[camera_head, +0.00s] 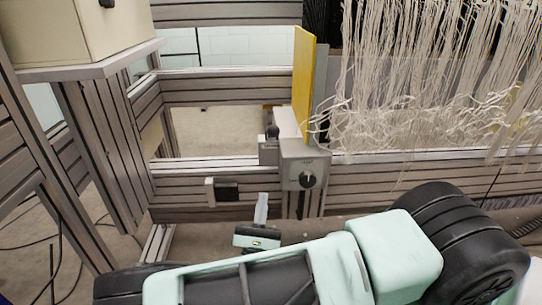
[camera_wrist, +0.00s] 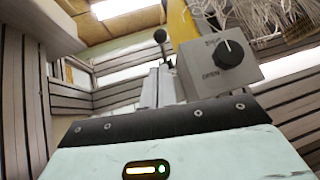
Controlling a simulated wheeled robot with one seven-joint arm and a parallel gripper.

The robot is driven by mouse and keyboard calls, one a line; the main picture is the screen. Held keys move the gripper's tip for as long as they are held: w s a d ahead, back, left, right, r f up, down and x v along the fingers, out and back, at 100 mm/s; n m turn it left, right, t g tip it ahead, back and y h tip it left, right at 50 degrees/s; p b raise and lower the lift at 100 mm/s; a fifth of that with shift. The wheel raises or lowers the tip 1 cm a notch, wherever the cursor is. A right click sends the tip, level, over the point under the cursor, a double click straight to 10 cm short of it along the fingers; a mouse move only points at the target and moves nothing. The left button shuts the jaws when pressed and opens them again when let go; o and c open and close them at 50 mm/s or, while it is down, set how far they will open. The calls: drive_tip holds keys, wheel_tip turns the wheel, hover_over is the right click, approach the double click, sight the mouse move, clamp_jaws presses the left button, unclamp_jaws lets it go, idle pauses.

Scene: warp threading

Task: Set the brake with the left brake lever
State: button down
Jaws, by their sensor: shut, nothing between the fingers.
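The left brake lever (camera_head: 272,132) appears as a short black lever with a round knob, upright on a small grey block at the left of the grey control box (camera_head: 293,156). In the wrist view the lever's black ball (camera_wrist: 160,36) and thin dark stem rise just beyond the fingers. My gripper (camera_head: 262,198) is shut and empty, pointing up, below and a little left of the box. In the wrist view its fingers (camera_wrist: 158,76) show below the lever; I cannot tell whether they touch it. The lever's base is partly hidden there.
The control box carries a black rotary knob (camera_head: 307,180), with the word OPEN legible beneath it in the wrist view. A yellow panel (camera_head: 303,85) stands above. White warp threads (camera_head: 420,80) hang at the right. Aluminium rails (camera_head: 225,88) frame the left, with a dark latch-like part (camera_head: 228,191) on one.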

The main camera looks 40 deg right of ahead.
sight(272, 132)
drive_tip(key=shift+r, duration=0.1)
drive_tip(key=b+x, duration=0.4)
drive_tip(key=x, duration=1)
drive_tip(key=shift+d, duration=0.1)
